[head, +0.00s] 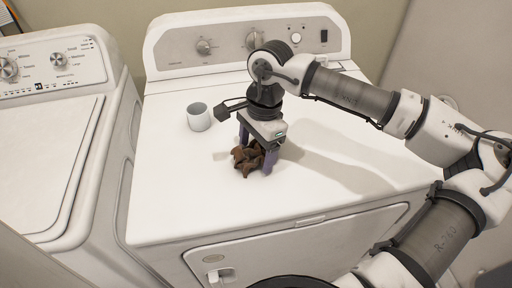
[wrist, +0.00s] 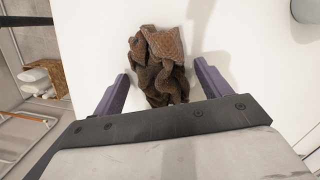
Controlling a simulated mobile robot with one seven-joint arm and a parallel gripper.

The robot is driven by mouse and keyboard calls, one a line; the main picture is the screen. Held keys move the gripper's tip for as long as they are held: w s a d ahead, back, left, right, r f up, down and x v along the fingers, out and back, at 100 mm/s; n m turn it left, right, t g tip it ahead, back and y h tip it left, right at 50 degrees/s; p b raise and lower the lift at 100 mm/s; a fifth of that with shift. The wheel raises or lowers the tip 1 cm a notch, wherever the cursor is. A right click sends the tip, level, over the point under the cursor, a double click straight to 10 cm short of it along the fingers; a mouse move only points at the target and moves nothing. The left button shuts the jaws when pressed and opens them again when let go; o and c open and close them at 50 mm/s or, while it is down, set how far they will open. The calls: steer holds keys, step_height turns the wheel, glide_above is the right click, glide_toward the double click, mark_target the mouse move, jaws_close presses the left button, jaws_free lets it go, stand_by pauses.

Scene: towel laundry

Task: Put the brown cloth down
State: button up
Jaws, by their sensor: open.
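The brown cloth (head: 248,159) lies crumpled on the white top of the dryer (head: 180,190), towards its front. It also shows in the wrist view (wrist: 158,65), bunched between and beyond the two purple fingers. My gripper (head: 254,160) points down over the cloth, with one finger on each side. In the wrist view the fingers of my gripper (wrist: 161,78) are spread apart, with a gap between each finger and the cloth. The cloth appears to rest on the dryer top.
A light grey cup (head: 198,117) stands on the dryer top, left of my gripper. The control panel (head: 245,40) rises at the back. A washer (head: 55,140) stands to the left across a gap. The dryer top is clear to the right, under my arm.

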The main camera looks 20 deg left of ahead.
steer(key=shift+w+r+b, duration=0.15)
steer(key=shift+r+b, duration=0.15)
steer(key=shift+r, duration=0.2)
step_height(320, 180, up, 11)
steer(key=w+d+b, duration=0.1)
steer(key=b, duration=0.1)
